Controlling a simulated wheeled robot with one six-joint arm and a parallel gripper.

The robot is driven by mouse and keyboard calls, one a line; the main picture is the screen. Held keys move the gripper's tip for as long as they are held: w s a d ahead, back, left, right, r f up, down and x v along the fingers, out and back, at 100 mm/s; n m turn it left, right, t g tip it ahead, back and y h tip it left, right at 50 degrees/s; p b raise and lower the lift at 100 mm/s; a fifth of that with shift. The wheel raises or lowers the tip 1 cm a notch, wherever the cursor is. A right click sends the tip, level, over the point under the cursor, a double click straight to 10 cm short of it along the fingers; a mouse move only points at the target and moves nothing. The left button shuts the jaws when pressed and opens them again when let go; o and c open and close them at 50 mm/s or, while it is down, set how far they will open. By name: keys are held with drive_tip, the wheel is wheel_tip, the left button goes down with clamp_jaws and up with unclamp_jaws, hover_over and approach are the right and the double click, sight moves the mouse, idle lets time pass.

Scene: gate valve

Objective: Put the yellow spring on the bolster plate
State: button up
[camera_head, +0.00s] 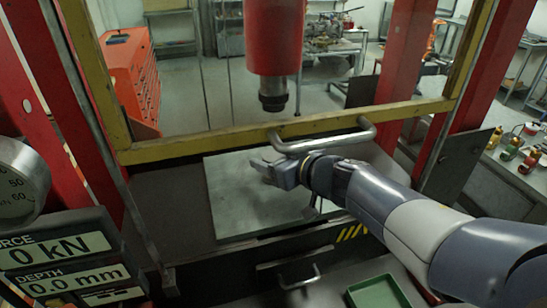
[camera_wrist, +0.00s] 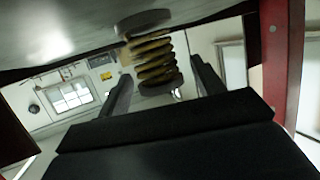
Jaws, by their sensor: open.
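The yellow spring (camera_wrist: 152,60) shows in the wrist view as a yellow coil with dark round ends. That view looks upside down, and one end of the spring meets the grey metal surface at its top, which appears to be the bolster plate (camera_wrist: 45,45). In the head view the bolster plate (camera_head: 235,205) is a flat grey slab under the red ram. My gripper (camera_head: 268,170) is low over it; the spring is not visible there. In the wrist view my gripper (camera_wrist: 160,70) is open, with one dark finger on each side of the spring, and gaps show beside it.
The red ram (camera_head: 274,50) hangs above the plate. A yellow guard frame (camera_head: 190,148) with a metal handle (camera_head: 325,140) crosses above my wrist. A green tray (camera_head: 380,292) lies at the front. Several small bottles (camera_head: 510,149) stand at right. The plate's left part is clear.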

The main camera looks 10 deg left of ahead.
drive_tip(key=p+v, duration=0.2)
drive_tip(key=v, duration=0.8)
drive_tip(key=shift+s+d+r, duration=0.1)
drive_tip(key=shift+d+r, duration=0.05)
drive_tip(key=shift+d, duration=0.1)
drive_tip(key=shift+s+d+r, duration=0.1)
drive_tip(key=shift+s+d, duration=0.3)
drive_tip(key=shift+d, duration=0.1)
drive_tip(key=shift+c, duration=0.4)
